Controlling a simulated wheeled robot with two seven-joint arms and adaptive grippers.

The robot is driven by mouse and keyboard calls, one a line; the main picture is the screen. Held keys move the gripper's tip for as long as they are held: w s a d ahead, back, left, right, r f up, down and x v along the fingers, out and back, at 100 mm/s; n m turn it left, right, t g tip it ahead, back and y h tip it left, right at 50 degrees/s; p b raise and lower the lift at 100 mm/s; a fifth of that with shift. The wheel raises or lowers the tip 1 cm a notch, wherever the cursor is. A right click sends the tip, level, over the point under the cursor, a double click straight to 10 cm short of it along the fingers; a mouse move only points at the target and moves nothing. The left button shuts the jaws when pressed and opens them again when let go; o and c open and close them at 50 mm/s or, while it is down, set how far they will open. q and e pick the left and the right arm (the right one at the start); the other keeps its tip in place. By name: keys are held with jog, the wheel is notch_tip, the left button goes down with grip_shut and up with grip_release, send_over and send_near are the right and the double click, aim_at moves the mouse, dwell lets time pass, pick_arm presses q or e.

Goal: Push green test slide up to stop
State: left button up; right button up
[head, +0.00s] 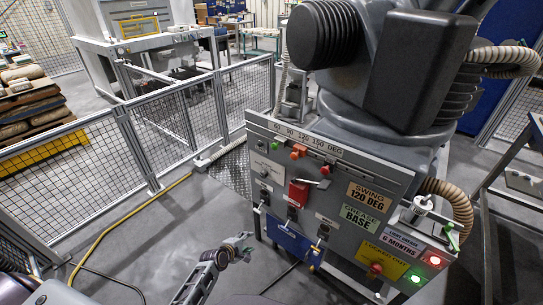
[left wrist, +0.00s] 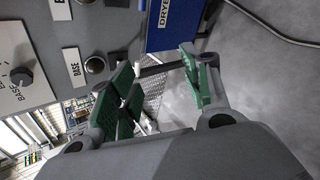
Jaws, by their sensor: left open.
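A small green piece (head: 274,146) sits at the left of the slotted rail below the degree scale, on the upper panel of the grey cabinet. Another green piece (head: 448,229) is at the right end of the cabinet, by a white-topped part. I cannot tell for sure which is the test slide. My left gripper (head: 241,246) is in front of the cabinet, lower than the rail and apart from both green pieces. In the left wrist view its green-padded fingers (left wrist: 160,82) are spread, with nothing clearly held between them. My right gripper is not in view.
The grey cabinet (head: 340,215) carries a red lever block (head: 299,193), knobs, labels and a blue plate (head: 294,246). Mesh fencing (head: 70,175) is at left. A yellow cable (head: 130,228) crosses open floor.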

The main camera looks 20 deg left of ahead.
aim_at(273, 147)
pick_arm(q)
jog(key=w+r+n+t+h+b, duration=0.1)
jog(key=w+r+n+t, duration=0.2)
jog(key=r, duration=0.5)
jog(key=w+r+n+t+b, duration=0.1)
jog(key=w+r+n, duration=0.25)
jog(key=r, duration=0.55)
notch_tip(273, 147, up, 20)
jog(key=n+t+h+b, duration=0.2)
jog(key=n+t+h, duration=0.1)
jog(key=n, duration=0.2)
jog(key=shift+w+r+n, duration=0.2)
jog(key=shift+n, duration=0.15)
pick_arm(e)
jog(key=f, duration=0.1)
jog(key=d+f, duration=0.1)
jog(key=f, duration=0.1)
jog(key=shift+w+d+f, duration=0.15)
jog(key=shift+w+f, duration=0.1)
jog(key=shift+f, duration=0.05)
pick_arm(q)
jog(key=shift+w+d, duration=0.1)
jog(key=shift+d, duration=0.05)
